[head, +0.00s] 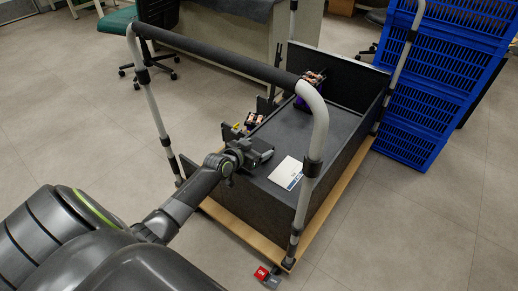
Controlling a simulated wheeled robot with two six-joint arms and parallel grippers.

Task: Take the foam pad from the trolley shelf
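The trolley shelf (318,132) is a dark grey surface inside a low-walled trolley, ahead and right of centre. I cannot pick out a separate foam pad on it; a grey pad would be hard to tell from the dark lining. My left gripper (261,155) is over the near left edge of the trolley, left of a white card (287,172) that lies on the shelf. It is small and dark in the view, so I cannot tell whether its fingers are open or shut, or whether it touches anything. My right gripper is out of view.
The trolley's handle bar (215,55) and its posts rise in front of the shelf. Copper-coloured parts (254,119) sit at the left wall, others (312,79) at the back. Blue crates (425,85) stand to the right. The floor (400,220) right of the trolley is clear.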

